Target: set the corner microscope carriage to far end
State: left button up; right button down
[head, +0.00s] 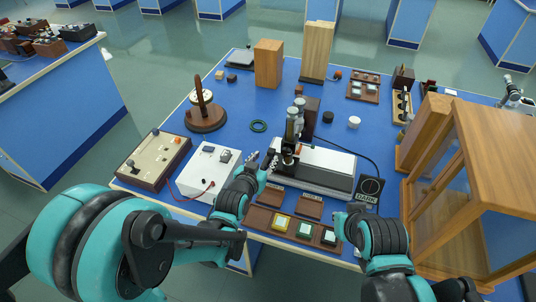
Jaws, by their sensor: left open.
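A travelling microscope with a dark upright column and silvery tube (294,122) stands at the left end of a long white-topped bed (325,166) near the table's front middle. Its dark carriage (287,158) sits at that left end. My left gripper (262,161) is open just left of the carriage, close to it; whether it touches cannot be told. The carriage's lower part is partly hidden by the gripper. My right gripper (341,218) is low at the front, right of the sample tray and apart from the carriage; its fingers are too small to read.
A white box with red lead (208,172) and a wooden panel box (155,160) lie left. A sample tray (264,222) lies in front of the bed. A DARK sign (369,188) and glass-sided wooden case (480,130) stand right.

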aim_at(271, 151)
pick_arm(q)
jog(key=b+x, duration=0.1)
jog(key=x, duration=0.5)
jog(key=shift+w+d+f+b, duration=0.1)
jog(key=shift+w+f+b, duration=0.05)
jog(key=shift+b, duration=0.15)
grip_shut()
